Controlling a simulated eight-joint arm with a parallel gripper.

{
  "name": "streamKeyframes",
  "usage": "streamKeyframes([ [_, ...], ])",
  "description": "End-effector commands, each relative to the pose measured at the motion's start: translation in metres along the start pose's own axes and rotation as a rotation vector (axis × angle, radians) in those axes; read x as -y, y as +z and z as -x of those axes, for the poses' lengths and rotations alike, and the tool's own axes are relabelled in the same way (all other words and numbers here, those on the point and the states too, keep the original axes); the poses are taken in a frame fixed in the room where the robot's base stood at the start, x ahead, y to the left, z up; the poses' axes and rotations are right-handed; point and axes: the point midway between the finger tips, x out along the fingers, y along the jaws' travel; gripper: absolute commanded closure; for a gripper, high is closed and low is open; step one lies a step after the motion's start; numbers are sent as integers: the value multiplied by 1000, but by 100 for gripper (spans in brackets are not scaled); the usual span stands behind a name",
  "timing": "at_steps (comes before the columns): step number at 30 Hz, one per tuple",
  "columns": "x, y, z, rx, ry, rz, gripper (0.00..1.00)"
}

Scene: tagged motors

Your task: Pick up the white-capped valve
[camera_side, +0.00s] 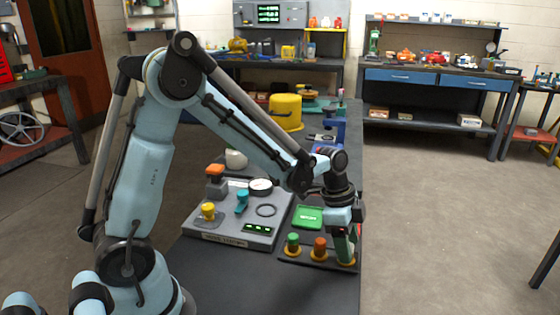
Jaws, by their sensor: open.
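My gripper (345,244) is at the lower right, pointing down over the right end of a dark tray (290,257). It is open, with its fingers around or just in front of the rightmost fitting; I cannot tell whether they touch it. That fitting shows a gold base (346,262), while its upper part and cap are hidden by the gripper. No white cap shows clearly there. To its left on the tray stand an orange-red-capped valve (320,246) and a green-capped valve (293,242), both upright on gold bases.
A green box (308,216) lies behind the valves. A grey panel (232,232) with knobs, a gauge (261,186) and a ring is to the left. A yellow drum (286,112) and a blue object (334,128) stand farther back. The bench's front area is bare.

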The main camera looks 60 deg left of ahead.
Motion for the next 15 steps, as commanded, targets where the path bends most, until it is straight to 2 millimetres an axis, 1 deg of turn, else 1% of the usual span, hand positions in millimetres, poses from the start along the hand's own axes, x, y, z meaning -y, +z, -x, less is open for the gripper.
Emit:
streamKeyframes([
  [1,0,0,-6,0,0,-1,42],
  [4,0,0,-12,0,0,0,42],
  [12,0,0,-15,0,0,0,42],
  [13,0,0,-14,0,0,0,44],
  [15,0,0,-14,0,0,0,54],
])
